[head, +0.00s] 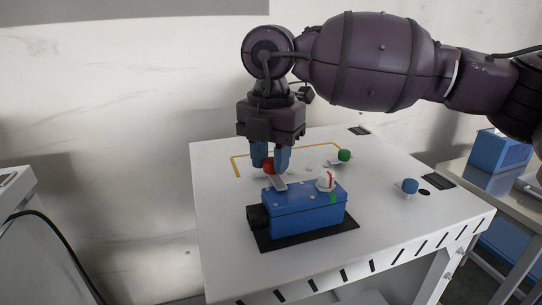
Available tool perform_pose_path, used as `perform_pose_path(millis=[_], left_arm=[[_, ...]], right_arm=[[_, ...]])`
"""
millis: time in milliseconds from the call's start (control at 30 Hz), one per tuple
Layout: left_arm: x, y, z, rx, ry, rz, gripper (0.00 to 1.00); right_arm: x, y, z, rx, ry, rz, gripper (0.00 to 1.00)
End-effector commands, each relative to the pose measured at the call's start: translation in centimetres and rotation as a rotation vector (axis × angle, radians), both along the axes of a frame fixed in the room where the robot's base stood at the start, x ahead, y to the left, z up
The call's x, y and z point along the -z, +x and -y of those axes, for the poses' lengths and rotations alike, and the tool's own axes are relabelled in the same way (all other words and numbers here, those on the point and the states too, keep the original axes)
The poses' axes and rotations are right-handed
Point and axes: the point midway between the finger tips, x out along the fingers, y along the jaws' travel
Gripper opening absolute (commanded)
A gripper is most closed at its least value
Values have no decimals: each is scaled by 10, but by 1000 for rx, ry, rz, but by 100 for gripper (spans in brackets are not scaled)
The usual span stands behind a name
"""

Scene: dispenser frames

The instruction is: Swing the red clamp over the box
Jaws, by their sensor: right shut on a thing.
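The blue box (305,217) sits on a black mat (263,239) near the front of the white table. The red clamp (268,168) has a red knob and a grey arm (278,183), whose end lies over the box's left rear top edge. My right gripper (270,166) points down and is shut on the red knob, its blue fingers partly hiding it. A white round piece with a red mark (326,180) is at the right end of the box top. My left gripper is not in view.
A green knob (344,155) and a blue knob (409,186) stand on the table (225,200) behind and right of the box. Yellow tape (237,167) marks the table's rear.

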Motion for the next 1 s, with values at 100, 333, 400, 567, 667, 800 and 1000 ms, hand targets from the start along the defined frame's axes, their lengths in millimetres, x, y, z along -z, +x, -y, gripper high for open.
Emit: perform_pose_path(millis=[100, 333, 400, 567, 667, 800, 1000], left_arm=[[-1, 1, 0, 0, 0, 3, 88], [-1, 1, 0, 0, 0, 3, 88], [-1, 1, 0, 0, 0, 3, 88], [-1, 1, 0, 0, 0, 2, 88], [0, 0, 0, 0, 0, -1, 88], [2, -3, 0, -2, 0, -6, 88], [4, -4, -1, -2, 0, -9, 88]], right_arm=[[-2, 1, 0, 6, 2, 5, 6], [-2, 1, 0, 6, 2, 5, 6], [-2, 1, 0, 6, 2, 5, 36], [-1, 1, 0, 5, 2, 3, 55], [-1, 0, 0, 4, 1, 2, 55], [-1, 0, 0, 4, 0, 1, 55], [-17, 1, 0, 4, 3, 4, 55]])
